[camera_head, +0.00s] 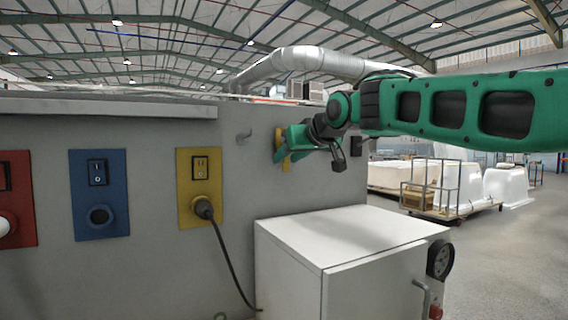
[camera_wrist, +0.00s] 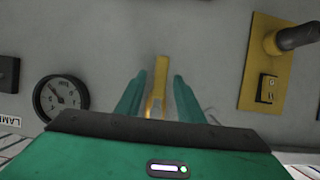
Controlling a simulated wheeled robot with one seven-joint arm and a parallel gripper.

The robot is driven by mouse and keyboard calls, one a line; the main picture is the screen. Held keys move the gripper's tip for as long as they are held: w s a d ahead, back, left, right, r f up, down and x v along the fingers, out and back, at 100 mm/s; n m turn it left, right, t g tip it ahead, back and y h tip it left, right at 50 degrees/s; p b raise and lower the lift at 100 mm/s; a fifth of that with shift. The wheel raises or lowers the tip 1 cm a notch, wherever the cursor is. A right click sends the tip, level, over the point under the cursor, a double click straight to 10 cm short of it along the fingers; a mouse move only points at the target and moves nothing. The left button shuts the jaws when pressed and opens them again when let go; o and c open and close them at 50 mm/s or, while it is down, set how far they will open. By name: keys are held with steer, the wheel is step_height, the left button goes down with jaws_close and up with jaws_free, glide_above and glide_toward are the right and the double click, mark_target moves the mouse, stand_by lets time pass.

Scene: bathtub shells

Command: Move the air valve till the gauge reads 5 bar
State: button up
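The yellow lever of the air valve (camera_wrist: 160,80) stands out from the grey wall in the wrist view. My gripper (camera_wrist: 158,92) is open, with a green finger on either side of the lever and gaps showing between. The lever's lower end is hidden by my gripper body. The round white gauge (camera_wrist: 61,98) with a black rim is on the wall left of the lever in the wrist view. Its numbers are too small to read. In the head view my gripper (camera_head: 291,146) is at the yellow valve (camera_head: 278,138), and my arm hides the gauge.
A yellow socket panel (camera_head: 186,185) with a plugged cable, a blue panel (camera_head: 84,215) and a red panel (camera_head: 22,170) are on the wall at left. A white cabinet (camera_head: 335,238) stands below my gripper. Open floor and white tubs (camera_head: 506,186) lie at right.

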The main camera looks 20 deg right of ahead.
steer(key=shift+x, duration=1)
jaws_close()
steer(key=shift+w+d+r+n+h, duration=0.1)
steer(key=shift+d+n+h, duration=0.5)
steer(key=shift+n, duration=0.3)
jaws_free()
